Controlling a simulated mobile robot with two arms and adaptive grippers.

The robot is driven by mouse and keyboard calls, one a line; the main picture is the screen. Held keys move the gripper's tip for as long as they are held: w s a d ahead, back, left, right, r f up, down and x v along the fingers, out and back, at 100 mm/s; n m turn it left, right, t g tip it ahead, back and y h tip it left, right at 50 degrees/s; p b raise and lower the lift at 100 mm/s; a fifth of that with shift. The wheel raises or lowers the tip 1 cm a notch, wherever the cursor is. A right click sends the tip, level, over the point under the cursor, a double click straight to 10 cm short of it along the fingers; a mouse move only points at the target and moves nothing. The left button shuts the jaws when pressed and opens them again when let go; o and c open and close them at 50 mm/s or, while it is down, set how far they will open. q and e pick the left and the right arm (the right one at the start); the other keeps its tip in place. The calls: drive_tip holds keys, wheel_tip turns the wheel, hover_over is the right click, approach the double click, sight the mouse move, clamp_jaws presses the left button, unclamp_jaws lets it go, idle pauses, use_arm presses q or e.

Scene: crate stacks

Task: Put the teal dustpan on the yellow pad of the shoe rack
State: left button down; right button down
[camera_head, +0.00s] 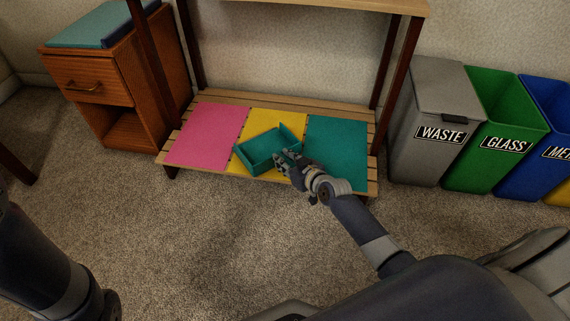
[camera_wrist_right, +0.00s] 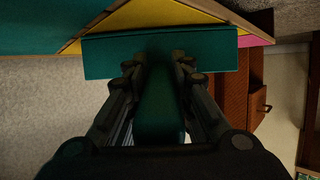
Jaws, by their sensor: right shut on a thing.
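The teal dustpan (camera_head: 265,151) is over the yellow pad (camera_head: 283,119) of the shoe rack (camera_head: 294,103), turned at an angle. I cannot tell whether it rests on the pad or hangs just above it. My right gripper (camera_head: 287,160) is shut on the dustpan's handle. The right wrist view shows the handle (camera_wrist_right: 160,105) between the fingers and the dustpan's wall (camera_wrist_right: 105,55) ahead of them. The part of the handle inside the fingers is hidden in the head view. My left gripper is out of view; only my left arm shows at the lower left.
A pink pad (camera_head: 206,134) lies left of the yellow pad and a teal pad (camera_head: 338,150) right of it. A wooden cabinet (camera_head: 110,95) stands at the left. A grey waste bin (camera_head: 432,120) and a green glass bin (camera_head: 497,125) stand at the right. The carpet in front is clear.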

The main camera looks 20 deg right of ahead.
idle(0.3)
drive_tip(key=shift+f, duration=0.2)
drive_tip(key=c, duration=1.4)
unclamp_jaws()
drive_tip(key=shift+r, duration=0.1)
